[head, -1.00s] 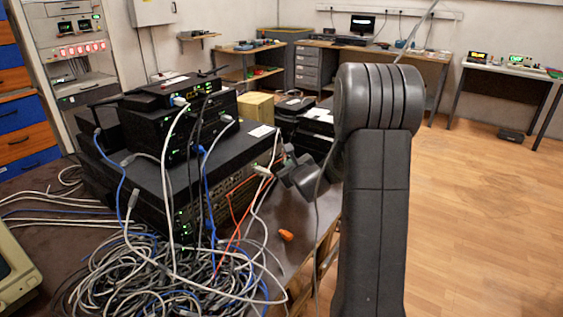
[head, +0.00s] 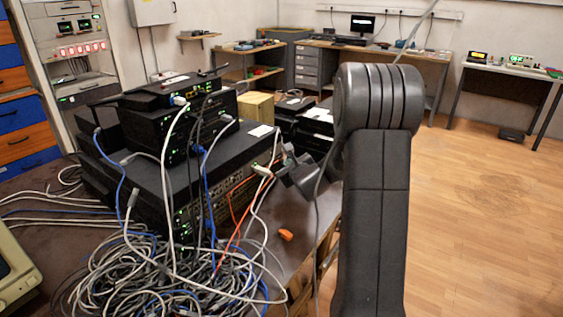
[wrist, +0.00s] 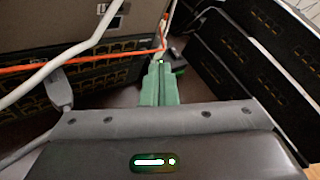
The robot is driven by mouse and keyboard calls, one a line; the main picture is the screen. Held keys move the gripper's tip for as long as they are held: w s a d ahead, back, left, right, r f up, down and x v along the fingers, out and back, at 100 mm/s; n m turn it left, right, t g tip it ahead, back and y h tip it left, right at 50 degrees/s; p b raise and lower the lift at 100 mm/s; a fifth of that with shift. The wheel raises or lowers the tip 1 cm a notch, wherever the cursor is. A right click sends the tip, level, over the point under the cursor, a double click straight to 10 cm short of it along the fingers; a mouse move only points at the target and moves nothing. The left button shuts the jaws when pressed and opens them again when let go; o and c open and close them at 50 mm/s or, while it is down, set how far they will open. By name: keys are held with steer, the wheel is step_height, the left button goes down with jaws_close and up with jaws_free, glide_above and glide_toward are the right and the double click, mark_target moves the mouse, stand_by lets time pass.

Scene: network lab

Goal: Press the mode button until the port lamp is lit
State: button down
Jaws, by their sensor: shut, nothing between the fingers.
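A stack of black network devices stands on the table in the head view, with a wide switch (head: 205,165) at the bottom whose front carries rows of ports and small green lights. In the wrist view a ported front (wrist: 95,85) shows at left. My gripper (wrist: 159,68) shows as two green fingers held together, empty, pointing into the gap beside that front. A small green light shows at the fingertips; I cannot tell what it belongs to. I cannot make out the mode button or identify the port lamp.
An orange cable (wrist: 95,62) and a white cable (wrist: 60,50) cross in front of the ports. More black ported units (wrist: 245,60) stand at right. A cable tangle (head: 165,275) covers the table front. An orange piece (head: 285,235) lies near the table edge.

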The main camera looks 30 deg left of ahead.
steer(key=shift+a, duration=0.2)
steer(key=shift+a+b, duration=0.2)
steer(key=shift+b, duration=0.15)
steer(key=shift+a+b, duration=0.35)
stand_by(0.3)
steer(key=shift+d, duration=0.75)
steer(key=shift+s+d, duration=0.2)
steer(key=shift+d, duration=2.35)
